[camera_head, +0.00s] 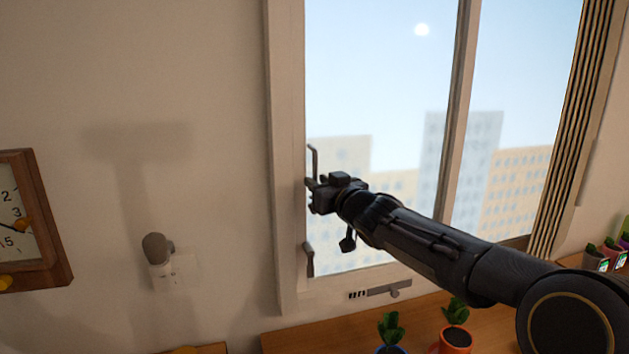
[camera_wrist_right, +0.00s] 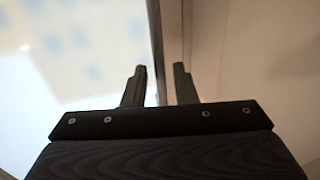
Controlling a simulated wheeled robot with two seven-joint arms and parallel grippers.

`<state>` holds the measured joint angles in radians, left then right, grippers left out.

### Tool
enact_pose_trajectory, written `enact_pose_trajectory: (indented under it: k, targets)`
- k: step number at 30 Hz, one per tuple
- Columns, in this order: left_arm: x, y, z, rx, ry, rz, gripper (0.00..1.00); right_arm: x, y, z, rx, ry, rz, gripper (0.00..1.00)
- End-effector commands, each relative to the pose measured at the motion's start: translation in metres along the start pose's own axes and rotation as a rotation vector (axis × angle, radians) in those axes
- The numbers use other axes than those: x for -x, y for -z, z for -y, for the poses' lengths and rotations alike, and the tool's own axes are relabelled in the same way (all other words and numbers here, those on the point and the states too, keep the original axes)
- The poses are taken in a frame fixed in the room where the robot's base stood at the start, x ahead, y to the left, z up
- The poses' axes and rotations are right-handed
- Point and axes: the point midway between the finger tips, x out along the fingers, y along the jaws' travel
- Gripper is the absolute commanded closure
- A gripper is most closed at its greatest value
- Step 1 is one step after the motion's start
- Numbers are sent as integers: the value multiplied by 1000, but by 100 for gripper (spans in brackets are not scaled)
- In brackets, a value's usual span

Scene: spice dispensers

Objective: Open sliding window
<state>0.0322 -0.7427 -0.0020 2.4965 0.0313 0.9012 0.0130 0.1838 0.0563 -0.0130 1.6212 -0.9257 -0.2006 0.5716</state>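The sliding window (camera_head: 385,85) fills the upper right of the head view, with glass panes, a pale frame and a mullion (camera_head: 457,110). Its left pane reaches the left jamb, where a thin upright handle (camera_head: 313,160) and a dark lower handle (camera_head: 309,260) show. My right gripper (camera_head: 312,190) is at the pane's left edge, at the lower end of the upper handle; contact cannot be told. In the wrist view its fingers (camera_wrist_right: 159,85) stand apart, with the blurred frame edge (camera_wrist_right: 157,40) beyond and nothing clearly held. My left gripper is not in view.
Potted plants (camera_head: 391,330) and (camera_head: 455,337) stand on the wooden surface (camera_head: 300,340) below the window. A slatted blind (camera_head: 575,130) hangs at the right. A clock (camera_head: 20,225) and a microphone-like fixture (camera_head: 158,255) are on the left wall.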

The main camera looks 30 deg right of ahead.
Motion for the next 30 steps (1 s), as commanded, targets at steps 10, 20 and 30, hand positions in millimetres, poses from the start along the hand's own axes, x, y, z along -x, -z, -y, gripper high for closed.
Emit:
enact_pose_trajectory:
  k: [10, 20, 30]
  targets:
    - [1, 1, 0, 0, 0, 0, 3, -24, 0, 0, 1, -1, 0, 75]
    - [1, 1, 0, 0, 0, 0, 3, -24, 0, 0, 1, -1, 1, 96]
    - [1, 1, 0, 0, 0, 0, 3, -24, 0, 0, 1, -1, 1, 100]
